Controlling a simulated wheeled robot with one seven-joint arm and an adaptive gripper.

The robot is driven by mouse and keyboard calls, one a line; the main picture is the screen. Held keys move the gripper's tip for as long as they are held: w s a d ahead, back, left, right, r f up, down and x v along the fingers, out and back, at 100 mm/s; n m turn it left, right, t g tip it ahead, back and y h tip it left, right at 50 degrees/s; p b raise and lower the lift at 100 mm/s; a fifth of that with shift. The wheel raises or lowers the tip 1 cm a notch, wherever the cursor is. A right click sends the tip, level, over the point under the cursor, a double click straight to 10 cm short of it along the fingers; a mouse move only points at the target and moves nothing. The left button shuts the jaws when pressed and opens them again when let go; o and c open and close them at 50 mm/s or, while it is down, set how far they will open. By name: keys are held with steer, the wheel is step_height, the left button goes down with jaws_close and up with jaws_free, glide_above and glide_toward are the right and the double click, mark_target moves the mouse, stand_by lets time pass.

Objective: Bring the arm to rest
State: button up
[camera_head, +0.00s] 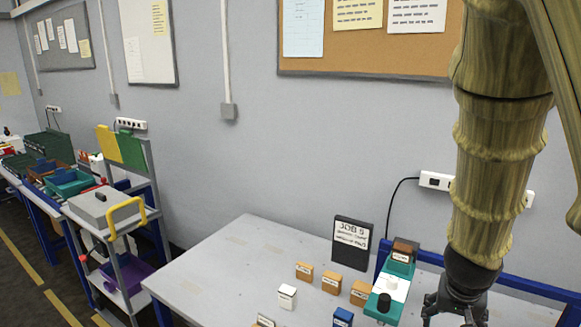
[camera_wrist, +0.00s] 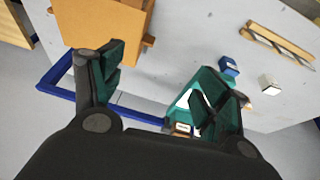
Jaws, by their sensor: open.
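My arm comes down from the top right in the head view, a wood-patterned sleeve over dark links. My gripper (camera_head: 455,303) hangs over the right part of the grey table (camera_head: 215,270), beside the teal plotter (camera_head: 388,292). In the wrist view my gripper (camera_wrist: 160,95) has its two dark fingers with green pads spread wide apart, with nothing between them. The teal plotter (camera_wrist: 212,82) shows behind the right finger, partly hidden by it. The fingertips are cut off at the lower edge of the head view.
A black job sign (camera_head: 351,243) stands at the table's back. Several small labelled blocks (camera_head: 304,271) stand left of the plotter. In the wrist view an orange box (camera_wrist: 105,28) and a wooden rack (camera_wrist: 280,42) lie farther off. The table's left part is clear.

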steer(key=s+a+f+n+g+b, duration=0.1)
steer(key=s+f+n+b, duration=0.15)
steer(key=f, duration=0.95)
steer(key=s+f+n+g+b, duration=0.1)
steer(key=s+f, duration=0.3)
steer(key=f, duration=0.7)
steer(key=s+a+f+y+b, duration=0.1)
steer(key=s+a+f, duration=0.2)
steer(key=s+f, duration=0.3)
steer(key=s+a+f+n+b, duration=0.1)
steer(key=s+a+f, duration=0.3)
steer(key=f, duration=0.6)
steer(key=s+a+f+n+g+y+b, duration=0.1)
steer(key=s+a+f, duration=0.2)
steer(key=s+f, duration=0.5)
steer(key=shift+s+a+f+y+b, duration=0.15)
steer(key=shift+y+b, duration=0.15)
steer(key=shift+b, duration=0.1)
